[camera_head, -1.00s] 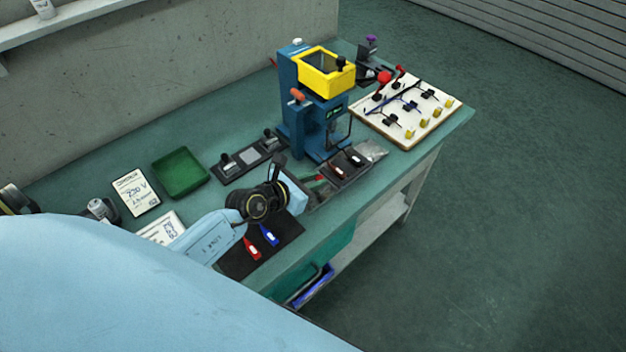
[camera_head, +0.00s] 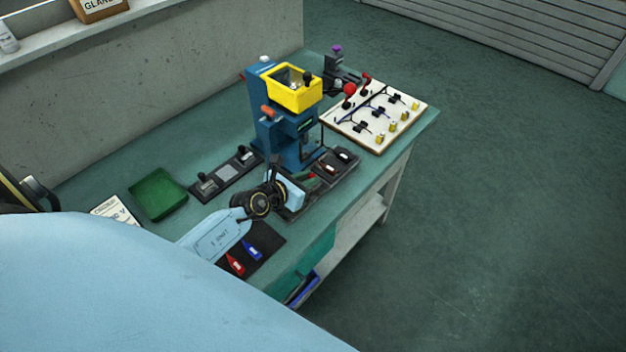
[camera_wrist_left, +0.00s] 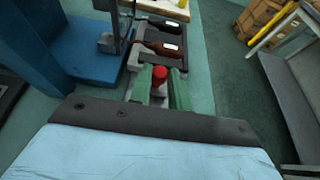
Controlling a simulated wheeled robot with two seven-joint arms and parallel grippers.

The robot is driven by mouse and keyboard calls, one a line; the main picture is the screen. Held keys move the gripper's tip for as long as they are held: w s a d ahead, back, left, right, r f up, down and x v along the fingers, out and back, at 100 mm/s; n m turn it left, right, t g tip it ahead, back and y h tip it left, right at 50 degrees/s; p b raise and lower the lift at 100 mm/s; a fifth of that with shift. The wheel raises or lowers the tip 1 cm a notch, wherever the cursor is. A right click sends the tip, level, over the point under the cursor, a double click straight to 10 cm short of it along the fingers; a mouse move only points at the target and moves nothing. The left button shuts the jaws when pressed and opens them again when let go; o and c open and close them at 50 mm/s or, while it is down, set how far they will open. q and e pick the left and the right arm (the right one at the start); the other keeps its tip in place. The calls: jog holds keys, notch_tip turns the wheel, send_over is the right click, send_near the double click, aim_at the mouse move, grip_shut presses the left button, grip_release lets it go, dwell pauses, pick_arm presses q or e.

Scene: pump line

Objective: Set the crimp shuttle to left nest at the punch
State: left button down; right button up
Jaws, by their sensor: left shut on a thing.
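The crimp shuttle (camera_head: 335,164), a dark slide with two nests holding small dark parts with white labels, lies on the bench in front of the blue punch (camera_head: 285,128). In the left wrist view, the shuttle (camera_wrist_left: 160,50) lies just beyond my fingers, with a red knob (camera_wrist_left: 160,74) at its near end. My left gripper (camera_wrist_left: 160,85) is shut on this knob, one green finger on each side. In the head view, my left gripper (camera_head: 311,179) is at the shuttle's near left end and its wrist partly hides it. My right gripper is not in view.
A black fixture strip (camera_head: 226,172) and a green tray (camera_head: 158,193) lie left of the punch. A white board with wired parts (camera_head: 372,125) lies to the right. A dark mat (camera_head: 262,240) with a red and a blue piece lies below my wrist. The bench's front edge is close.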

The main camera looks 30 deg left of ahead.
pick_arm(q)
jog(key=shift+w+r, duration=0.1)
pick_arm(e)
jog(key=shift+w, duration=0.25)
pick_arm(q)
jog(key=c, duration=1.6)
grip_release()
jog(key=shift+w, duration=0.1)
jog(key=o, duration=0.3)
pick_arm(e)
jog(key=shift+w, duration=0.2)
pick_arm(q)
jog(key=p+v, duration=0.2)
jog(key=v, duration=0.9)
jog(key=shift+s, duration=0.45)
jog(key=shift+v, duration=0.75)
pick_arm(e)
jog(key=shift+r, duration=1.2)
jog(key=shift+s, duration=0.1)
